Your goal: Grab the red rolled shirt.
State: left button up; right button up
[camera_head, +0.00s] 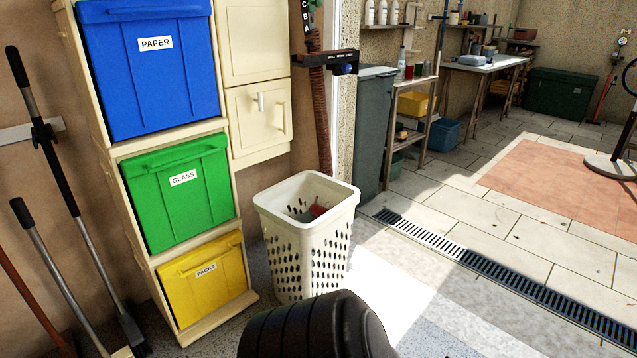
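A white laundry basket (314,250) with holes in its sides stands upright on the floor near the middle of the camera_head view. Inside it, a small red item (318,210) shows just below the rim, next to greyish cloth. The red item looks like the rolled shirt, but most of it is hidden by the basket wall and its exact shape cannot be told. Neither my left nor my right gripper is in view.
A shelf with blue (150,70), green (178,192) and yellow (204,278) bins stands left of the basket.

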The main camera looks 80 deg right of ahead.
aim_at(317, 210)
jog(key=z, duration=2.8)
